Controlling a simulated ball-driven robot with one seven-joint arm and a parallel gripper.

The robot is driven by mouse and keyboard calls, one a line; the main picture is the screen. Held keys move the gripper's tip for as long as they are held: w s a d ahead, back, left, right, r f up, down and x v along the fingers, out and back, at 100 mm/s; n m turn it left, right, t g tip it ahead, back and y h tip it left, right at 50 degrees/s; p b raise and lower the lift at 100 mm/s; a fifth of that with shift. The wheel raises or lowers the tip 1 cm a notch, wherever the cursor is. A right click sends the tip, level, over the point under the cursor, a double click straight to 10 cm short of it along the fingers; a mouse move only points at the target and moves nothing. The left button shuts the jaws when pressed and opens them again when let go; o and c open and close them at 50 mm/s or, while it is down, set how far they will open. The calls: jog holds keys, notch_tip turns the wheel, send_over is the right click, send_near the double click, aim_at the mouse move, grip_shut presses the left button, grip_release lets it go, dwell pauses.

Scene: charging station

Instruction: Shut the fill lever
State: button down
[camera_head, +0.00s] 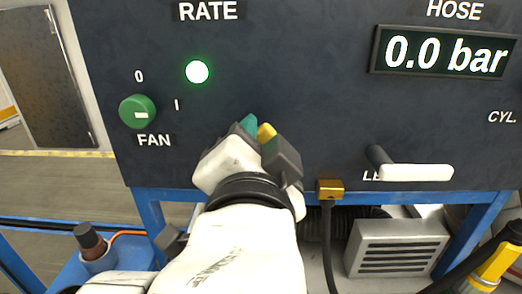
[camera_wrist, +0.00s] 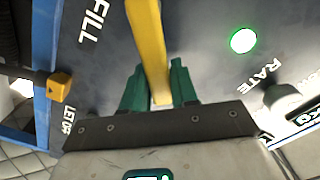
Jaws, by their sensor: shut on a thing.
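The fill lever (camera_wrist: 149,45) is a yellow bar beneath the FILL label in the wrist view. It runs from the top edge down between the green fingertips of my gripper (camera_wrist: 158,88). My gripper is shut on it. In the head view my gripper (camera_head: 256,130) is at the dark panel. Only a small yellow piece of the lever (camera_head: 266,133) shows there beside a green fingertip. My wrist hides the rest, and I cannot tell the lever's exact angle.
A white lever (camera_head: 415,171) sticks out at the right of the panel (camera_head: 310,85), near a partly hidden label. A brass fitting (camera_head: 330,188) with a black hose hangs below the panel's edge. A green FAN knob (camera_head: 137,111) and lit RATE lamp (camera_head: 197,72) are left. The hose display (camera_head: 445,53) reads 0.0 bar.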

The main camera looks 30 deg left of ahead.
jog(key=shift+w+d+f+m+b, duration=0.2)
jog(key=shift+f+m+b, duration=0.55)
jog(key=shift+m+b, duration=0.65)
jog(key=shift+w+d+f+m+b, duration=0.1)
jog(key=shift+d+f+m+b, duration=0.2)
jog(key=shift+f+m+b, duration=0.8)
jog(key=shift+w+d+f+m+b, duration=0.2)
jog(key=shift+f+m+b, duration=0.25)
jog(key=shift+m+b, duration=1.2)
jog(key=shift+m, duration=0.35)
jog(key=c, duration=1)
grip_release()
jog(key=shift+o, duration=0.2)
jog(key=shift+s+d, duration=0.1)
jog(key=shift+d, duration=0.05)
